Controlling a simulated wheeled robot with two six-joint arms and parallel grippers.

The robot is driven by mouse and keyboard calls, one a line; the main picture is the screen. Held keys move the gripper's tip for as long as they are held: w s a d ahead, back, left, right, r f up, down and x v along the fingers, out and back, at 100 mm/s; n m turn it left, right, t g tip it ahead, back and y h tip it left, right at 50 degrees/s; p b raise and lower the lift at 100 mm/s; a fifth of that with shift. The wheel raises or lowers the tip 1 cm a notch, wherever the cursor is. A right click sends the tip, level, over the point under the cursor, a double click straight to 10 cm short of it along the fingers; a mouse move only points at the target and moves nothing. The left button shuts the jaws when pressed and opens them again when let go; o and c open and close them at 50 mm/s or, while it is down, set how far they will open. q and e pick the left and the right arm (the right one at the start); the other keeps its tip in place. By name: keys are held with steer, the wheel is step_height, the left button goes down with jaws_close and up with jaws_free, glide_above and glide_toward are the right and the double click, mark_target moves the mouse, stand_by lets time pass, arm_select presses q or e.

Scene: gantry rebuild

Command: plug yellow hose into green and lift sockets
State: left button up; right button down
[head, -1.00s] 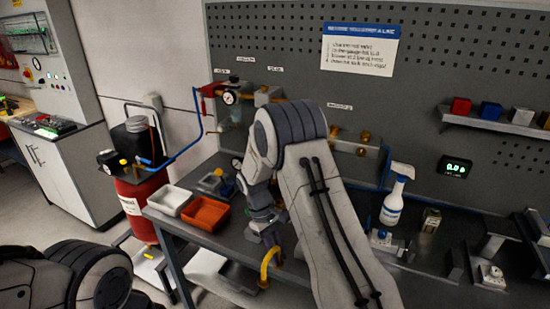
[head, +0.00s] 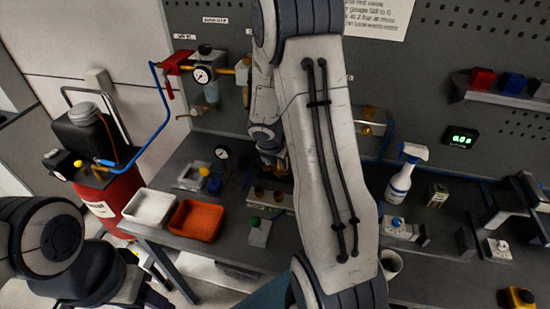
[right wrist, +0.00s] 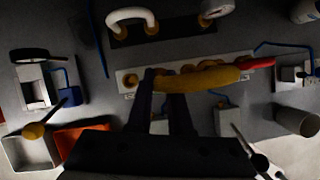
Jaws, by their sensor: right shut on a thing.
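The yellow hose (right wrist: 205,78) is a short curved piece with a red part at its right end in the right wrist view. My right gripper (right wrist: 163,76) is shut on it near its left end. The hose lies across the view of a pale strip with brass sockets (right wrist: 130,80); I cannot tell whether it touches. In the head view the socket strip (head: 262,197) sits on the bench, and my right gripper (head: 272,168) is behind it, partly hidden by my arm. A small box with a green knob (head: 258,234) stands in front of the strip.
White (head: 150,207) and orange (head: 195,220) trays stand at the bench's left edge. A gauge (head: 202,75) and pipes are on the back panel. A spray bottle (head: 402,180) and a cup (head: 390,264) stand to the right. A white hose loop (right wrist: 131,17) lies beyond the strip.

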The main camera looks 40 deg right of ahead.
mark_target(278, 172)
steer(key=shift+f+b, duration=2.15)
steer(key=shift+f, duration=0.15)
steer(key=shift+r+p, duration=0.1)
steer(key=shift+p, duration=0.35)
steer(key=shift+f, duration=0.2)
step_height(278, 172, down, 2)
steer(key=b, duration=0.3)
steer(key=shift+f, duration=0.2)
steer(key=shift+r, duration=0.15)
